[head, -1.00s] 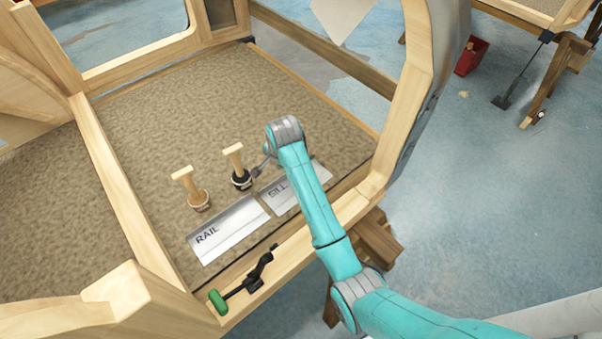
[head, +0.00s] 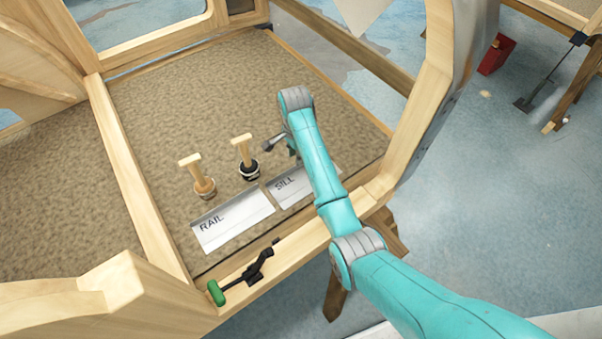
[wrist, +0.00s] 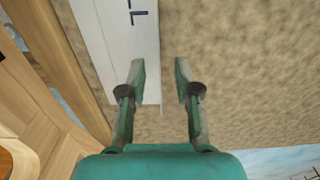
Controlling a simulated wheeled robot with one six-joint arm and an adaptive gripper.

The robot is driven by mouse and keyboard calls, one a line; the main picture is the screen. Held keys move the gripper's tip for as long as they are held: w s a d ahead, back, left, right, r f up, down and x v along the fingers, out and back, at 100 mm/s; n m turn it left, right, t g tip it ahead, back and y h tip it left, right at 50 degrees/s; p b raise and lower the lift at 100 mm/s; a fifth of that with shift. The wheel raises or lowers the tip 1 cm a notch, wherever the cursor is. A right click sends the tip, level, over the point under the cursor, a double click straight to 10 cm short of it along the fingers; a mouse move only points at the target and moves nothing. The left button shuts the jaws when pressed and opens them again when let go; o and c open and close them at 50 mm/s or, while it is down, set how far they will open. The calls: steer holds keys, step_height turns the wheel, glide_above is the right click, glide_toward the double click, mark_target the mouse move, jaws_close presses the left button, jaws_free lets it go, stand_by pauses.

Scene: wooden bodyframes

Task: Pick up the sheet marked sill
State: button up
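The sheet marked SILL (head: 291,195) is a pale flat plate on the brown textured panel, right beside the RAIL sheet. My arm covers part of it in the head view. In the wrist view the sheet (wrist: 112,50) runs down the left side, with the end of its lettering at the top. My gripper (wrist: 160,68) is open and empty. Its left finger overlaps the sheet's edge in that view, and its right finger is over bare panel. I cannot tell the height of the fingertips. In the head view the gripper is partly hidden by my arm.
The RAIL sheet (head: 235,220) lies to the left. Two wooden-handled tools, one with a tan base (head: 203,186) and one with a black base (head: 247,168), stand behind the sheets. A green-handled clamp (head: 240,279) sits on the front frame rail. Wooden posts rise around the panel.

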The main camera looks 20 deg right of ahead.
mark_target(287, 183)
steer(key=shift+f, duration=2.4)
steer(key=shift+s, duration=0.1)
jaws_close()
